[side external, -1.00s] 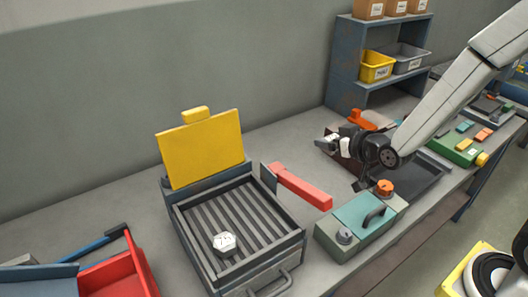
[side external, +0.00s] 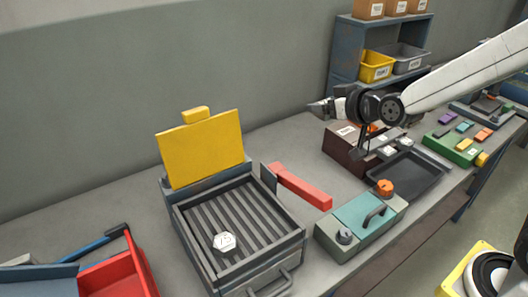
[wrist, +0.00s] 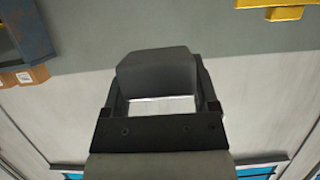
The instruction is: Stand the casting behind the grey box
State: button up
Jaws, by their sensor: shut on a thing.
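My gripper (side external: 326,107) is raised over the far right part of the bench, pointing left in the side view. It is shut on a dark grey block-like piece, likely the casting (wrist: 155,72), which fills the space between the fingers (wrist: 160,105) in the wrist view. In the side view the held piece is small and hard to make out. A grey box (side external: 190,262) with a ribbed floor and an upright yellow lid (side external: 200,148) stands on the bench at centre left. A white many-sided piece (side external: 224,242) with dark marks lies on its ribs.
A red bar (side external: 302,188) lies right of the grey box. A grey-green case (side external: 345,238) with a handle stands at the front. A brown box (side external: 345,150) and a dark tray (side external: 410,175) are below my arm. A red bin (side external: 115,278) is at left.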

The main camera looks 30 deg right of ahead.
jog(key=a, duration=1)
send_over(264, 225)
notch_tip(264, 225, down, 10)
jog(key=f, duration=0.1)
jog(key=shift+f+y, duration=0.3)
jog(key=shift+f, duration=0.25)
jog(key=shift+f, duration=2.95)
jog(key=shift+f, duration=1.85)
jog(key=shift+f, duration=0.25)
